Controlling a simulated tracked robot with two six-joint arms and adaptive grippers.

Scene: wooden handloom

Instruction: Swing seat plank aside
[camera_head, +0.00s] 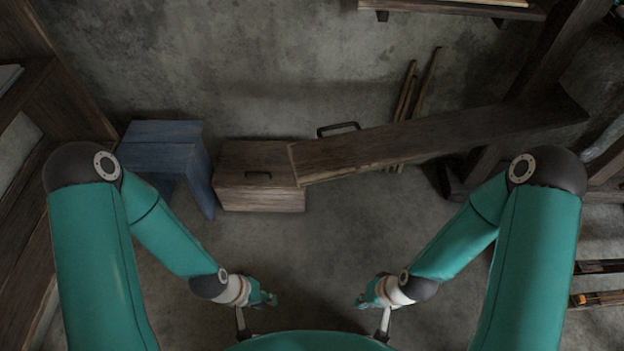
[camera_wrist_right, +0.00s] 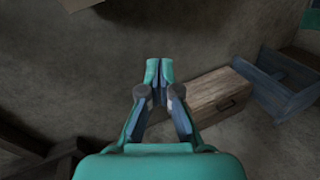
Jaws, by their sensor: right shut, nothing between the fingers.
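The seat plank (camera_head: 400,145) is a long dark wooden board in the head view. It slants from its free left end, in front of the chest, up to the dark loom frame at the right. A dark bar handle (camera_head: 338,127) shows at its far edge near the left end. My left gripper (camera_head: 272,299) is low in the middle of the head view, well apart from the plank; its fingers are too small to read. My right gripper (camera_head: 361,301) is to its right, also apart from the plank. In the right wrist view the right gripper (camera_wrist_right: 159,70) is shut and empty.
A wooden chest (camera_head: 262,190) with a handle stands left of the plank's end; it also shows in the right wrist view (camera_wrist_right: 222,92). A blue stool (camera_head: 165,150) stands left of it. Thin sticks (camera_head: 415,95) lean on the wall behind the plank. The middle floor is clear.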

